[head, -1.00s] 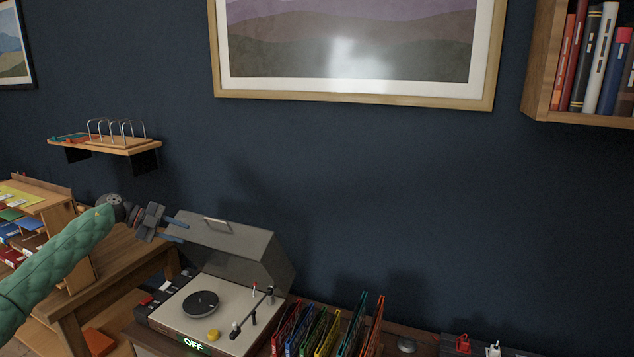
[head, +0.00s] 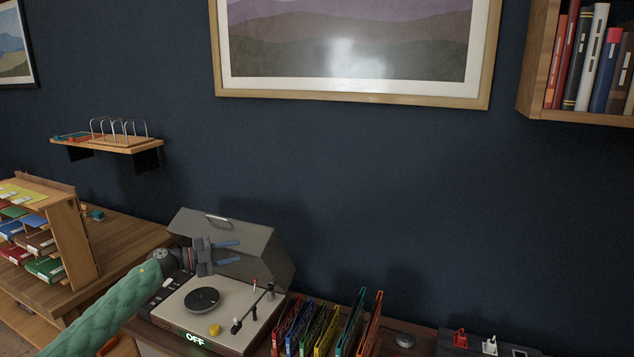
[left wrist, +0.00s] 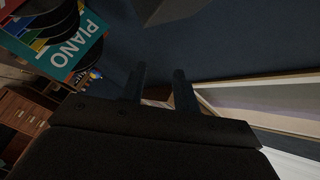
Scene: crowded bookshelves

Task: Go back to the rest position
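My left arm, in a green padded sleeve, comes in from the lower left of the head view. My left gripper (head: 226,257) is in front of the raised grey lid of the record player (head: 262,258). Its two blue-grey fingers are apart, with nothing between them. In the left wrist view the two dark fingers (left wrist: 160,90) also stand apart and empty. My right gripper is not in view.
The record player's base (head: 180,312) shows a green "OFF" sign. Several coloured record sleeves (head: 325,330) stand to its right. A sorting shelf (head: 80,250) stands on the wooden desk at left. A wall shelf with a wire rack (head: 110,145) hangs above.

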